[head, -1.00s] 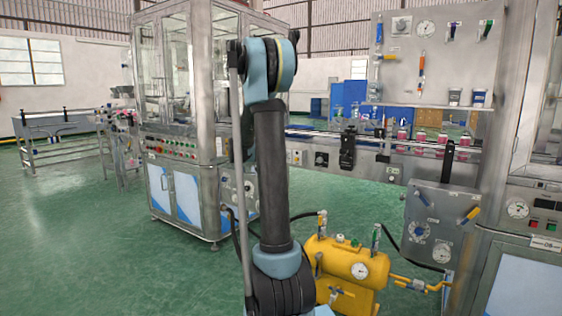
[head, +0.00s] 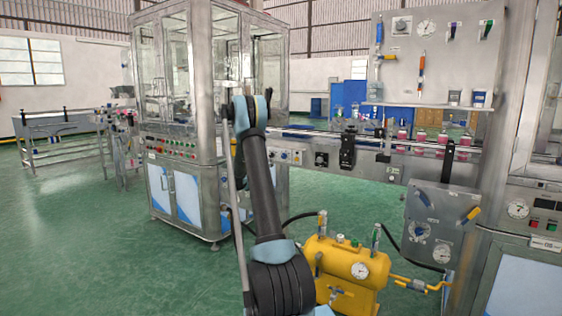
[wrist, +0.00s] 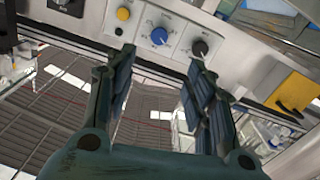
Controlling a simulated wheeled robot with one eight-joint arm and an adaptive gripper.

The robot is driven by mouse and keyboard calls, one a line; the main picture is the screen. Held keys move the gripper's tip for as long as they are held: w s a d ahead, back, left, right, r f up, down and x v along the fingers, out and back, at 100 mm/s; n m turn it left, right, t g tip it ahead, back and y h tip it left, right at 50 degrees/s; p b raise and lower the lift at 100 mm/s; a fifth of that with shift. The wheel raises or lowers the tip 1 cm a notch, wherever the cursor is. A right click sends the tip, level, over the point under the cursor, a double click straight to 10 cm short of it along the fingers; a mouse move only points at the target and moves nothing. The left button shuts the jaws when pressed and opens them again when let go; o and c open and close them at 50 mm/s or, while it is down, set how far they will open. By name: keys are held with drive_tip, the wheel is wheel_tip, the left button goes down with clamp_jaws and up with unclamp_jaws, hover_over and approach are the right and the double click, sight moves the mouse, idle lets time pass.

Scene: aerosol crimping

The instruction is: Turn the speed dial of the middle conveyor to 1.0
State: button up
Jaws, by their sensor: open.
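In the wrist view a light control panel (wrist: 178,22) on a conveyor side carries a yellow button (wrist: 123,13), a blue knob (wrist: 159,35) and a black knob with a pale pointer (wrist: 200,48). Their labels and scale marks are too small to read, so I cannot tell which is the speed dial or its setting. My gripper (wrist: 160,66) is open and empty. In the picture its fingers spread below the panel, with the blue knob between their directions and the black knob near the right fingertip. I see no contact. The conveyor (head: 310,140) runs behind my arm in the head view.
A glass-walled machine (head: 185,130) stands left of my arm. A yellow tank (head: 345,265) with valves and hoses stands low at the right.

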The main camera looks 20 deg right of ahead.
sight(283, 156)
drive_tip(key=x, duration=1.7)
drive_tip(key=shift+w+d, duration=0.15)
drive_tip(key=shift+c, duration=0.5)
drive_tip(key=c, duration=1)
